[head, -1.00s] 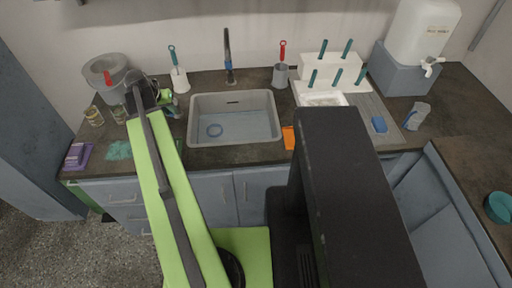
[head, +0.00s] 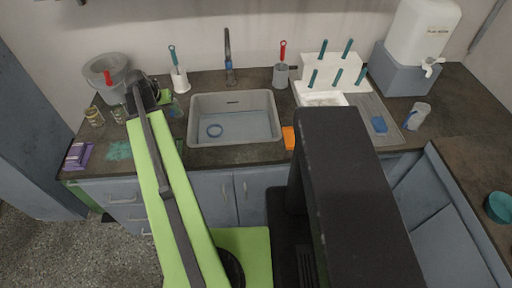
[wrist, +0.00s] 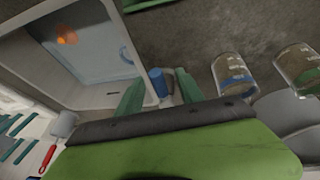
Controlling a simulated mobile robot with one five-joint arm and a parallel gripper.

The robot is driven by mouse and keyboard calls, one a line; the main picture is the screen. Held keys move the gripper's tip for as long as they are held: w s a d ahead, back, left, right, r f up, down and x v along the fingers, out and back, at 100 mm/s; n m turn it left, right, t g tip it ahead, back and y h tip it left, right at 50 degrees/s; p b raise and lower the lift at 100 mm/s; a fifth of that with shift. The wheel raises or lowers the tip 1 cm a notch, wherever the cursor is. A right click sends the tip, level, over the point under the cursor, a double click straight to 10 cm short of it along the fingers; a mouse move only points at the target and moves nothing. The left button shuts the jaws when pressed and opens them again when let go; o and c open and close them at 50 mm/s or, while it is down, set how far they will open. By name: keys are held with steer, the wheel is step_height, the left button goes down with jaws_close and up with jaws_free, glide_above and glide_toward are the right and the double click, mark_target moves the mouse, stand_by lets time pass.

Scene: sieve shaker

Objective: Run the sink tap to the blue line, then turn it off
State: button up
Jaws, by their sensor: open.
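The sink floor looks bluish, with a blue ring (head: 215,130) at left; I cannot tell the water depth or make out a separate fill line. My gripper (head: 170,104) is over the counter at the sink's left, apart from the tap.
A white holder with a teal brush (head: 180,79) and a grey holder with a red brush (head: 280,75) flank the tap. Jars (head: 94,117) and a grey pot (head: 105,72) stand left. An orange item (head: 289,138) is by the sink's right edge; a white rack (head: 328,72) stands beyond.

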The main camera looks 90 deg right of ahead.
steer(key=p+v, duration=1.6)
steer(key=v, duration=0.1)
steer(key=shift+r, duration=0.2)
